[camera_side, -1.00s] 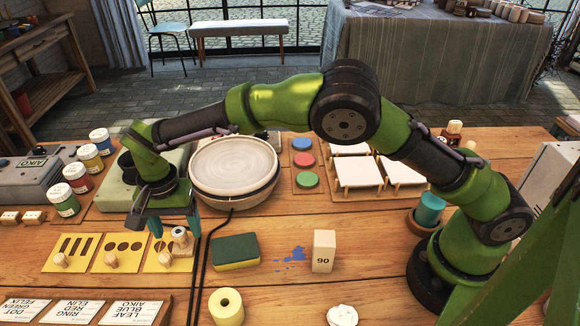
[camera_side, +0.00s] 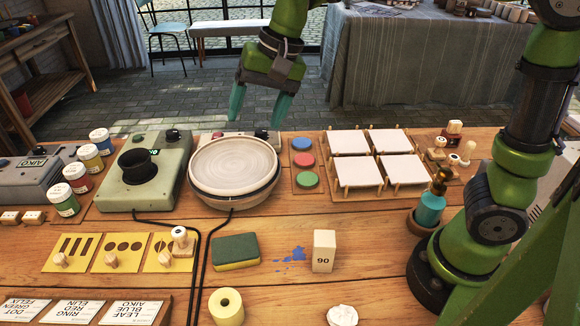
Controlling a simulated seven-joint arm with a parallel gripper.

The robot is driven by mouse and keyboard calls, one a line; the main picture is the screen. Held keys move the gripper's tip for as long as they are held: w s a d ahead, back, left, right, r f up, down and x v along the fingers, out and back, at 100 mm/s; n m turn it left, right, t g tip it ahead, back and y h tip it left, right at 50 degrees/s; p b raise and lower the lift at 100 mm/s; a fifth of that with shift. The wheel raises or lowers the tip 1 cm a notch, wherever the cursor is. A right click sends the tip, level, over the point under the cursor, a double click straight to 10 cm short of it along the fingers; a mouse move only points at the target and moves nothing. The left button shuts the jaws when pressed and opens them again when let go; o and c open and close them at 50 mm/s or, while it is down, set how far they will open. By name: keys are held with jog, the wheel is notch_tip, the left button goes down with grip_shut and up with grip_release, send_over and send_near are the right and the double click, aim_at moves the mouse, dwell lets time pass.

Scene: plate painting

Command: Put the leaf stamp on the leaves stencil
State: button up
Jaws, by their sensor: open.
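A small stamp (camera_side: 181,238) with a pale wooden body and a dark round mark on its light top stands upright on the right-hand yellow stencil (camera_side: 154,265). It covers part of that stencil's cutouts, so I cannot make out their full shape. The face of the stamp is hidden. My gripper (camera_side: 260,103) is open and empty, high above the back edge of the table, well apart from the stamp and the stencil.
Yellow stencils with bars (camera_side: 75,245) and dots (camera_side: 124,245) lie to the left. A plate on a turntable (camera_side: 234,168), a green sponge (camera_side: 236,248) and black cables surround the work. Other stamps (camera_side: 453,131) stand at the right.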

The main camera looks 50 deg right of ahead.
jog(key=s+d+f+n+t, duration=0.1)
jog(key=s+d+t, duration=0.1)
jog(key=s+d, duration=0.2)
jog(key=s+d+f+n+t, duration=0.1)
jog(key=s+d, duration=0.4)
jog(key=s, duration=0.6)
jog(key=shift+d+n+t+h, duration=0.2)
jog(key=shift+n+t+h, duration=0.25)
jog(key=shift+t, duration=0.25)
jog(key=shift+r, duration=0.1)
